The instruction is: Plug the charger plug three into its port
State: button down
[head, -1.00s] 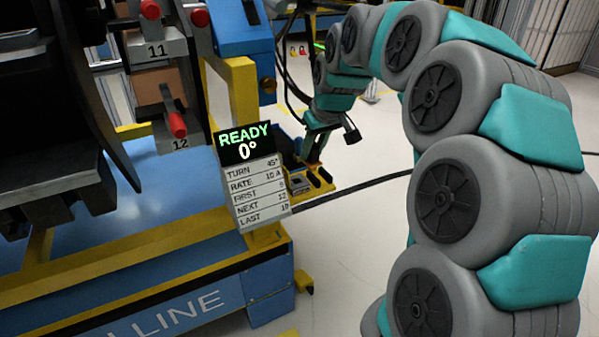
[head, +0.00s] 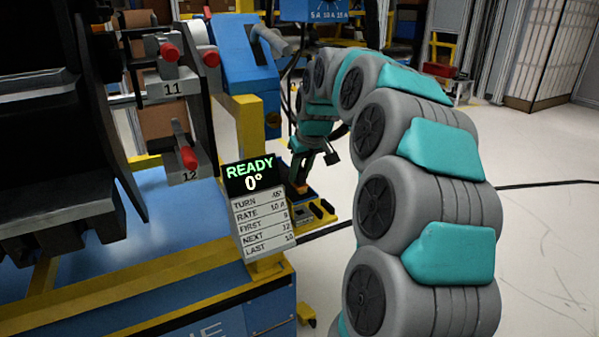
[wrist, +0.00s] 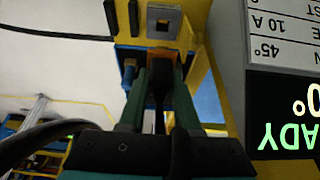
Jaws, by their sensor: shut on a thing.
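My gripper (head: 302,178) points down beside the yellow post, over a blue and yellow holder (head: 322,222). In the wrist view my gripper (wrist: 158,72) has its two green fingers closed on a dark, narrow piece with orange at its far end, which I take to be the charger plug (wrist: 160,103). The fingers hide most of it. Just beyond the fingertips is a grey square plate with a dark opening (wrist: 164,22), set in yellow; it looks like a port. I cannot make out a number on plug or port. Whether the plug touches anything is unclear.
A display board (head: 258,212) reading READY 0° stands close beside my gripper. Red-handled fixtures marked 11 and 12 (head: 187,158) are to the left, above a blue table with yellow edges (head: 185,262). A dark cable (head: 345,229) crosses the floor. Open floor lies right.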

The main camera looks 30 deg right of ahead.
aim_at(302, 185)
jog(key=shift+f+b, duration=1.05)
jog(key=shift+f, duration=1.65)
jog(key=shift+f+b, duration=0.65)
jog(key=shift+f, duration=0.9)
jog(key=c, duration=0.5)
grip_release()
jog(key=shift+r, duration=0.1)
jog(key=v, duration=0.7)
jog(key=shift+s+r, duration=0.15)
jog(key=shift+r, duration=0.15)
jog(key=shift+s+d, duration=0.1)
